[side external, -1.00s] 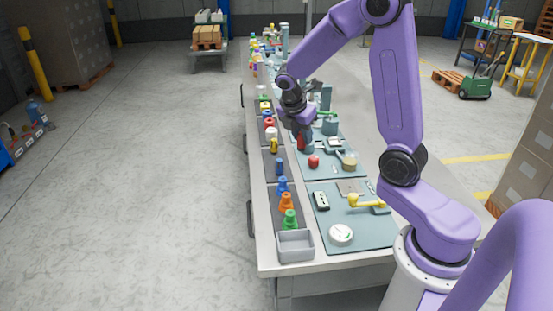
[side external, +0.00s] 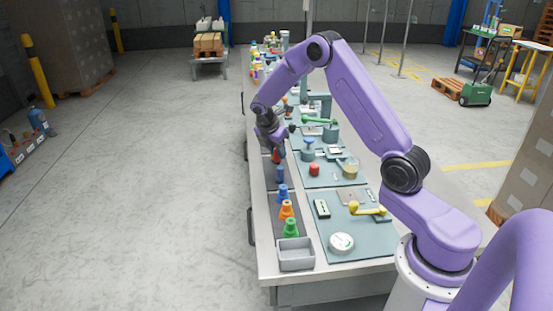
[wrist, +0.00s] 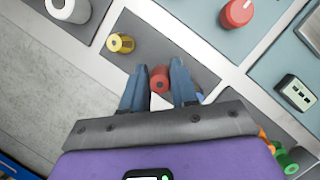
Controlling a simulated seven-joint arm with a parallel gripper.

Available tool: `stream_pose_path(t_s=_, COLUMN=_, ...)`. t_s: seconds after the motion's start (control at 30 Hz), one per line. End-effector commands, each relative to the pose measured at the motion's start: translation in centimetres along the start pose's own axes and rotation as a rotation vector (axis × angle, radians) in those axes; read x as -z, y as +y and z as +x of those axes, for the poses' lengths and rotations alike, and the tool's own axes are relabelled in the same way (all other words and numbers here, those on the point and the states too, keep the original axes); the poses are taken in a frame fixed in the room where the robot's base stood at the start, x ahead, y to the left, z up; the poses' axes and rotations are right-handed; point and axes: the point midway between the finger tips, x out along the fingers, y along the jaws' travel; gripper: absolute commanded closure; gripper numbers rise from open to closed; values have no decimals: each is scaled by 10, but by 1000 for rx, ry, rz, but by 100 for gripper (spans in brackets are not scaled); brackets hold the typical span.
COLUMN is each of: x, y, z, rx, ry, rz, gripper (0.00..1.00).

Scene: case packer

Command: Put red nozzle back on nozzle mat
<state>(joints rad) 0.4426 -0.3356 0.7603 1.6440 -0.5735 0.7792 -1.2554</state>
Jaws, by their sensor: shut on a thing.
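The red nozzle (wrist: 159,78) is between the two blue-grey fingers of my gripper (wrist: 160,88) in the wrist view, and my gripper is shut on it. In the side view the red nozzle (side external: 276,157) shows just below my gripper (side external: 275,149). It is over the dark grey nozzle mat (side external: 267,176); I cannot tell whether it touches the mat. The mat (wrist: 145,42) also shows in the wrist view, with a yellow nozzle (wrist: 121,43) near its far-left part.
Blue (side external: 283,193), orange (side external: 287,209) and green (side external: 291,228) cones stand in a row nearer the camera, before a grey bin (side external: 295,254). A red knob (side external: 314,169) sits on the teal panel to the right.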

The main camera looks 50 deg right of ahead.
Motion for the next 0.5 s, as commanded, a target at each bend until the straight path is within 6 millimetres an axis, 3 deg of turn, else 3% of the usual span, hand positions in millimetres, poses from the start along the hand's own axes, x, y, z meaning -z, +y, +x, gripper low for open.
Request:
stream_pose_path(t_s=0.3, x=11, y=5, z=32, rx=2, ry=0, rz=-1, gripper=100)
stream_pose_path(t_s=0.5, x=12, y=5, z=34, rx=-1, ry=0, rz=0, gripper=100)
